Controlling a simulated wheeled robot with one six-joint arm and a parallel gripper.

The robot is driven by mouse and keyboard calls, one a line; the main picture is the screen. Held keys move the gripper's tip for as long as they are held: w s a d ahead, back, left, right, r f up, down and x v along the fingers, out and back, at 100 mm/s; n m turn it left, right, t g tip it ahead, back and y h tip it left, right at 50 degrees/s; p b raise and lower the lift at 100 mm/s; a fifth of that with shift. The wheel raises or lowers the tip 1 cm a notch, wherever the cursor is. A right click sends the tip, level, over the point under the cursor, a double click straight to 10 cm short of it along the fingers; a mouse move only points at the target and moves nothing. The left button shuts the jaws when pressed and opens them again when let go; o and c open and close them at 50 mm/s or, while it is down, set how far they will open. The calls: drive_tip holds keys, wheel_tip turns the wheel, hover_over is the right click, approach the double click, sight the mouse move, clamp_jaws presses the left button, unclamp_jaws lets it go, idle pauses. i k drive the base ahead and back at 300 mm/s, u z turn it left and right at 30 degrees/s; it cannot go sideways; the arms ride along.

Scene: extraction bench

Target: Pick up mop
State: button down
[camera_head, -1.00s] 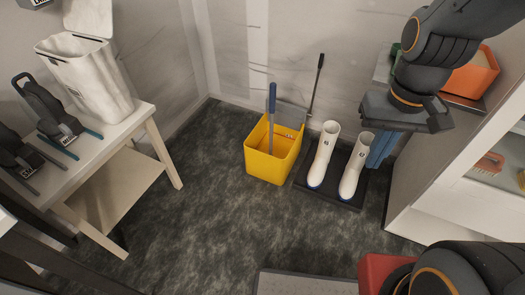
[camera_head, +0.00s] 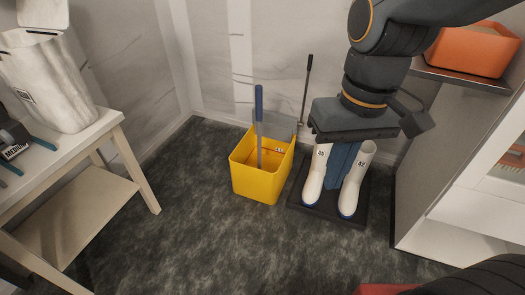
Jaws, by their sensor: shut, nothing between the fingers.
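The mop (camera_head: 259,120) stands nearly upright in the yellow bucket (camera_head: 257,185), with a blue grip on top and a grey shaft below. Its lower end is hidden inside the bucket. My gripper (camera_head: 340,188) hangs from the arm to the right of the bucket, with its blue fingers pointing down in front of the boots. The fingers are shut and empty, clear of the mop.
White boots (camera_head: 316,176) stand on a dark tray (camera_head: 327,212) right of the bucket. A black-handled tool (camera_head: 307,85) leans behind the bucket. A table (camera_head: 100,130) stands left, a shelf unit (camera_head: 440,180) right. Floor before the bucket is clear.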

sight(258, 88)
drive_tip(key=z, duration=0.55)
drive_tip(key=i, duration=0.6)
drive_tip(key=u, duration=2.15)
drive_tip(key=i, duration=0.5)
drive_tip(key=u, duration=0.05)
